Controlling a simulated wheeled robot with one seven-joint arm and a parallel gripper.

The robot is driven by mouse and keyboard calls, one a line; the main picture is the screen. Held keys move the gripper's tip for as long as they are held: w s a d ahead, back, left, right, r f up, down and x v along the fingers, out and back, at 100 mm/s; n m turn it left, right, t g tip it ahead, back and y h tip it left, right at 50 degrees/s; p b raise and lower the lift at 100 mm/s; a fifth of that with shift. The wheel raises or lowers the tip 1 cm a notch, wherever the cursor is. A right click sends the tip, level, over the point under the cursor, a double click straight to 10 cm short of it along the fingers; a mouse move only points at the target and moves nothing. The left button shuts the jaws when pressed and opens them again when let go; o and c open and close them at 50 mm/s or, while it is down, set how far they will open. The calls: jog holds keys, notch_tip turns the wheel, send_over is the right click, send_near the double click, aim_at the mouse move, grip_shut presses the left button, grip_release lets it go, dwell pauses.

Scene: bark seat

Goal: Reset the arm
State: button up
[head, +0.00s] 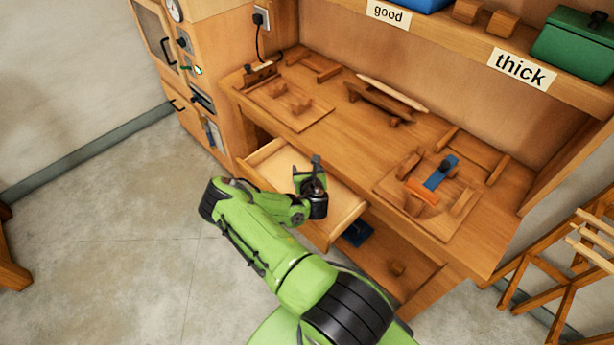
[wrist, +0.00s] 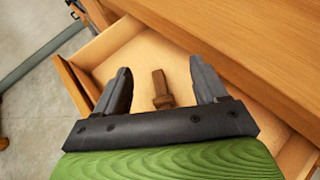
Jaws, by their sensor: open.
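My green arm reaches in from the bottom of the head view, and my gripper (head: 316,163) is over the pulled-out drawer (head: 345,222) of the wooden bench. In the wrist view my gripper (wrist: 160,72) has its two dark fingers spread wide with nothing held between them. A small brown wooden piece (wrist: 160,92) lies on the pale drawer floor, seen between the fingers and apart from them. My arm and gripper hide part of the drawer in the head view.
The bench top (head: 340,130) above the drawer holds wooden fixtures, a long pale stick (head: 392,92) and a blue block (head: 441,172). A shelf with signs and a green box (head: 575,45) is above. A wooden rack (head: 575,250) stands right.

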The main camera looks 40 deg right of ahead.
notch_tip(320, 180, up, 2)
jog(key=shift+r+p, duration=0.2)
jog(key=shift+p, duration=0.15)
